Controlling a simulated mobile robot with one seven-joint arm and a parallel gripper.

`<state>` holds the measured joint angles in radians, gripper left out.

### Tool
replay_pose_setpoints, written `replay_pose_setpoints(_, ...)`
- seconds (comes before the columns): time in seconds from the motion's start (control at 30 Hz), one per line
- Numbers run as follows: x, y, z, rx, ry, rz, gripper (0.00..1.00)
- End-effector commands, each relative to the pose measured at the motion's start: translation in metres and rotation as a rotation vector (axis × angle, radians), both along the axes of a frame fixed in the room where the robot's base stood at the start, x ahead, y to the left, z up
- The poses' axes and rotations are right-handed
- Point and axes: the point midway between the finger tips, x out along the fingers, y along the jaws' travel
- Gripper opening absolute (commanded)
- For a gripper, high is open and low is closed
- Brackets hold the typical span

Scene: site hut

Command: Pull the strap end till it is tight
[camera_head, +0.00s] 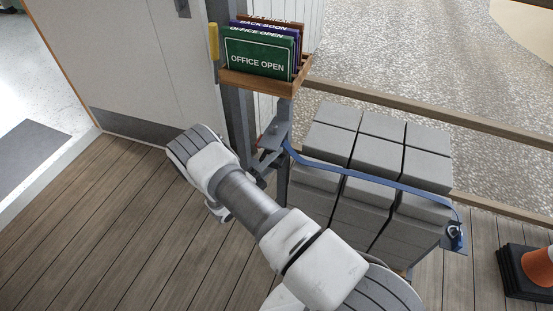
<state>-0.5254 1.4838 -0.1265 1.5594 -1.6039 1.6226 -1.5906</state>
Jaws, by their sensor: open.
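A blue strap (375,181) runs across a stack of grey blocks (405,163). Its left part meets a dark grey metal fitting (275,136) beside a grey post. At the right it reaches a blue piece (455,237) hanging at the side of the stack; whether this is a buckle or the loose strap end is too small to tell. My arm reaches from the bottom right towards the door, left of the stack. I cannot make out my gripper's fingers; the arm's own links seem to hide them.
A wooden rack (262,79) with several signs, a green "OFFICE OPEN" sign (258,53) in front, stands above the fitting. A wooden rail (430,113) runs behind the stack. An orange cone (538,259) is at the far right. The plank floor (100,220) at left is clear.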

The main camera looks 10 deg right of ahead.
Motion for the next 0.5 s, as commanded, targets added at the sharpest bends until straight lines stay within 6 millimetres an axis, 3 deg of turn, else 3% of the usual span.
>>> replay_pose_setpoints(0.3, 0.0016, -0.0027, 0.0009, 0.0, 0.0, 0.0, 0.55)
replay_pose_setpoints(0.5, 0.0016, -0.0026, 0.0011, -0.001, -0.001, 0.0, 0.2)
